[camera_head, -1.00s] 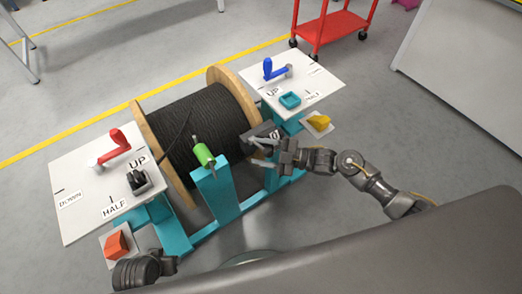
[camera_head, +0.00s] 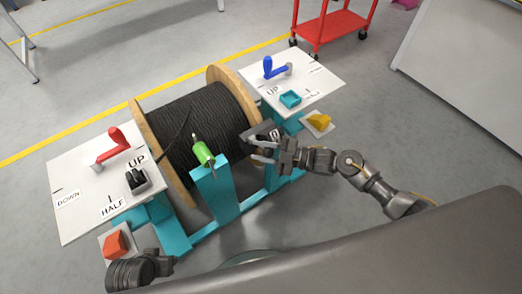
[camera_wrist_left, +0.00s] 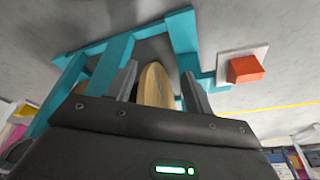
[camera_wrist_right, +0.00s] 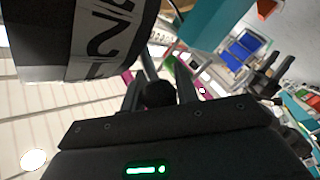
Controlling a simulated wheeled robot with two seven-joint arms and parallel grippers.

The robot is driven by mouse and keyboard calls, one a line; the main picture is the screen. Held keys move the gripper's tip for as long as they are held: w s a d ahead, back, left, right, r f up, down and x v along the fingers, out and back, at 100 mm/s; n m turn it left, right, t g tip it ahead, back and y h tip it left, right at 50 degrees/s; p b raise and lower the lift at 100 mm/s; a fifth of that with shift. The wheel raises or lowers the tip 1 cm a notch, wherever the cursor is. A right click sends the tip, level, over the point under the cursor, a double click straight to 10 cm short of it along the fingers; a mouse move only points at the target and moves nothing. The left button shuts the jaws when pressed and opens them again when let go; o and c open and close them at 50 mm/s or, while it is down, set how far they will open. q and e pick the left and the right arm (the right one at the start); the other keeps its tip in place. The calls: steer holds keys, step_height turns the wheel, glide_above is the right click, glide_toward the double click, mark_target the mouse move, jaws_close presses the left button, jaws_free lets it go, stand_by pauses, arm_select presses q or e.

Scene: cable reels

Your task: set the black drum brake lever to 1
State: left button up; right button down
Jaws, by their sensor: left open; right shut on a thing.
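The black cable drum (camera_head: 205,125) has wooden flanges and sits in a teal stand. A dark box with a white-marked dial face (camera_head: 262,133) is at its right front. In the right wrist view this dial box (camera_wrist_right: 90,45) shows large digits, including a 2. My right gripper (camera_head: 257,151) is just in front of the box, shut on a round black knob (camera_wrist_right: 158,95), which I take for the brake lever's end. My left gripper (camera_wrist_left: 160,92) is open and empty, low near the stand's left front.
The right panel (camera_head: 325,85) bears a blue crank (camera_head: 270,68) and a teal square piece (camera_head: 290,99). A green-handled part (camera_head: 203,154) stands on the front post.

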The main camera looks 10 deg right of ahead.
steer(key=shift+f, duration=0.15)
steer(key=c, duration=1.1)
jaws_free()
arm_select(q)
steer(key=shift+v, duration=1.15)
steer(key=shift+r+b, duration=0.1)
steer(key=shift+b, duration=0.2)
arm_select(e)
steer(key=v, duration=1.1)
steer(key=shift+f, duration=0.25)
